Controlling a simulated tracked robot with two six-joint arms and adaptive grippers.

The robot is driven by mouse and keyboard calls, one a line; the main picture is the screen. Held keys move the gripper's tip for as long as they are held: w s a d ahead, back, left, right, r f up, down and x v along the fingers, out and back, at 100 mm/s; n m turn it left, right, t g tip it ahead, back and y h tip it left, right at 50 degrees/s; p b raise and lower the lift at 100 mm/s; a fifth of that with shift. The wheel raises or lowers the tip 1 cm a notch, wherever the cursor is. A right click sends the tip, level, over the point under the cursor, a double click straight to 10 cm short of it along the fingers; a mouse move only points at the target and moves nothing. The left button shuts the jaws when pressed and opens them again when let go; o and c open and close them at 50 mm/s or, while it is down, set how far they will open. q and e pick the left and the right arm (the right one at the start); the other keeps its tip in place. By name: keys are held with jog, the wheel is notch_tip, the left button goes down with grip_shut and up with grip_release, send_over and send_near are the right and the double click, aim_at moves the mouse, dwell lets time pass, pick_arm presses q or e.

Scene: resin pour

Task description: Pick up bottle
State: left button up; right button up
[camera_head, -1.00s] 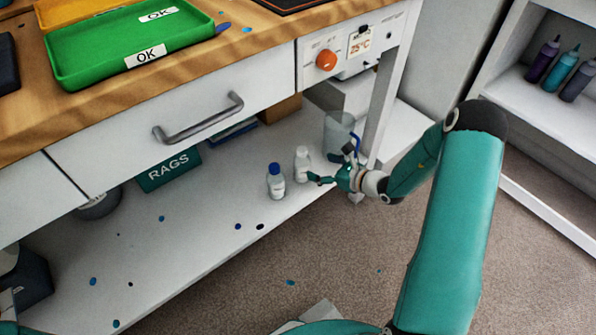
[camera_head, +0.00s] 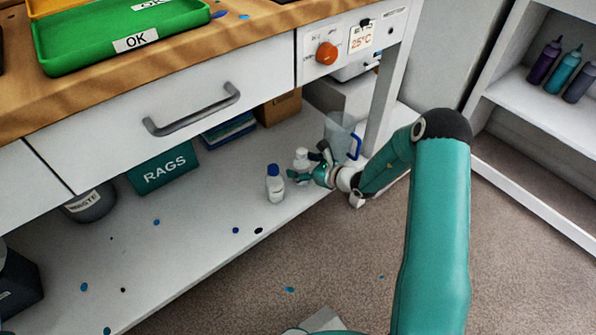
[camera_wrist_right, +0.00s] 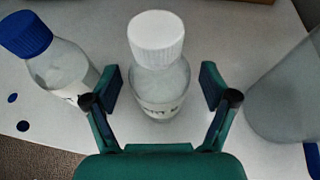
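A small bottle with a white cap (camera_head: 302,157) stands upright on the white lower shelf under the bench. In the right wrist view this white-capped bottle (camera_wrist_right: 157,75) stands between the open fingers, with a gap on each side. My right gripper (camera_head: 306,170) reaches it from the right; the right gripper also shows in the wrist view (camera_wrist_right: 161,92). A blue-capped bottle (camera_head: 275,184) stands just left of it, and this blue-capped bottle (camera_wrist_right: 55,62) is outside the left finger. My left gripper does not show.
A clear jug with a blue handle (camera_head: 341,136) stands close on the right; the jug (camera_wrist_right: 290,95) is beyond the right finger. A RAGS box (camera_head: 165,170) is further left on the shelf. The table leg (camera_head: 384,90) rises near my right arm. The shelf front is mostly clear.

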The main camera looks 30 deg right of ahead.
jog(key=c, duration=1.4)
jog(key=shift+o, duration=0.2)
jog(key=shift+r, duration=0.1)
